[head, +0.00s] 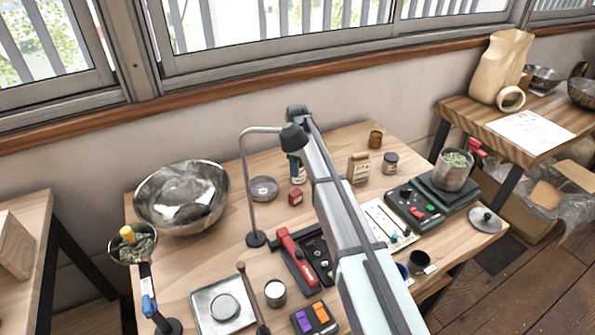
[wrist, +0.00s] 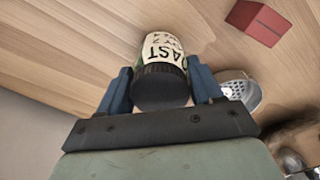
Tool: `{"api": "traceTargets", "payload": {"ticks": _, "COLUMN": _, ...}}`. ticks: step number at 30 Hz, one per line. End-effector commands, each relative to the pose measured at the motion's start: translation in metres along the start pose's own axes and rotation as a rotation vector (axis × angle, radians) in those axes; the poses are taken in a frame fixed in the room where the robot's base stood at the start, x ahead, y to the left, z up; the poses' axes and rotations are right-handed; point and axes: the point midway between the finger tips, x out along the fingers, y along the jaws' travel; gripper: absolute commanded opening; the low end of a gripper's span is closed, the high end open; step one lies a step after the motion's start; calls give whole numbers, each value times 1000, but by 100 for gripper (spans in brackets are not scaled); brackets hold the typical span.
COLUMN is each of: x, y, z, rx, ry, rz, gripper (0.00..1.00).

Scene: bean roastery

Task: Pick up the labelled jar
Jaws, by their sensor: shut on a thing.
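The labelled jar (wrist: 162,68) has a black lid and a pale label with dark print, partly reading "AST". In the wrist view it sits between the two blue fingers of my gripper (wrist: 160,86), with its lid towards the camera. The fingers are shut on its sides. In the head view my gripper (head: 297,168) is at the back of the wooden table, just behind a small red box (head: 295,197). My arm hides much of that area. I cannot tell whether the jar's base touches the table.
A small metal dish (head: 263,188) and a thin lamp-like stand (head: 251,205) are close on the left. A large steel bowl (head: 182,197) stands further left. The window wall is behind.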

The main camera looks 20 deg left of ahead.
Motion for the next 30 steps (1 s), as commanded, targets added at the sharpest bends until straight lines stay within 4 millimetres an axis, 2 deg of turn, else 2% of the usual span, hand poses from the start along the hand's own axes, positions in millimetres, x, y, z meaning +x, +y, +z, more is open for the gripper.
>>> {"api": "traceTargets", "payload": {"ticks": 1, "x": 0, "y": 0, "z": 0, "rx": 0, "ry": 0, "rz": 0, "gripper": 52}}
{"api": "traceTargets", "payload": {"ticks": 9, "x": 0, "y": 0, "z": 0, "rx": 0, "ry": 0, "rz": 0, "gripper": 26}}
{"api": "traceTargets", "payload": {"ticks": 20, "x": -7, "y": 0, "z": 0, "rx": 0, "ry": 1, "rz": 1, "gripper": 26}}
{"api": "traceTargets", "payload": {"ticks": 26, "x": -34, "y": 1, "z": 0, "rx": 0, "ry": 1, "rz": 2, "gripper": 26}}
{"api": "traceTargets", "payload": {"ticks": 30, "x": -60, "y": 1, "z": 0, "rx": 0, "ry": 1, "rz": 2, "gripper": 26}}
